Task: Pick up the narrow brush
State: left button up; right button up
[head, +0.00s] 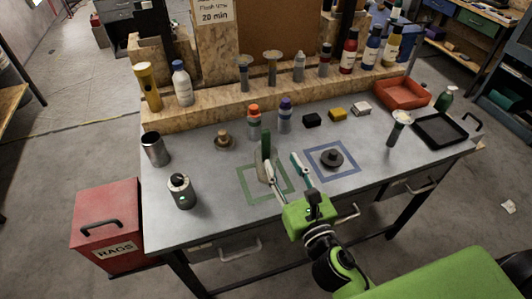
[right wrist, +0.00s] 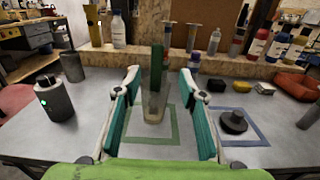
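The likely narrow brush has an upright green handle (head: 266,144) and a pale, tapered lower part. It stands at the green square outline (head: 243,190) on the grey workbench. In the right wrist view the brush (right wrist: 156,68) is near the middle, between and beyond my fingers. My right gripper (head: 284,166) is open and empty, with its teal-padded fingers spread. In the right wrist view, the gripper (right wrist: 160,84) has one finger on each side of the brush, with gaps visible. The left gripper is not in view.
A dark round knob-like part (head: 332,158) sits in the blue square outline to the right. A grey canister (head: 181,192) and a metal cup (head: 154,149) stand left. Orange-capped (head: 254,122) and purple-capped (head: 285,116) bottles stand behind. Bare bench lies around the green square.

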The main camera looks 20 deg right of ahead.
aim_at(267, 139)
jog(key=w+p, duration=0.1)
jog(key=w, duration=0.5)
jog(key=shift+w+a+p, duration=0.15)
jog(key=shift+w+p, duration=0.1)
jog(key=shift+p, duration=0.05)
jog(key=shift+w, duration=0.5)
jog(key=w, duration=0.1)
jog(key=w+p, duration=0.1)
jog(key=w, duration=0.1)
jog(key=shift+w+a, duration=0.2)
jog(key=shift+a, duration=0.15)
jog(key=shift+w+f, duration=0.15)
jog(key=shift+w, duration=0.4)
jog(key=shift+s, duration=0.1)
grip_shut()
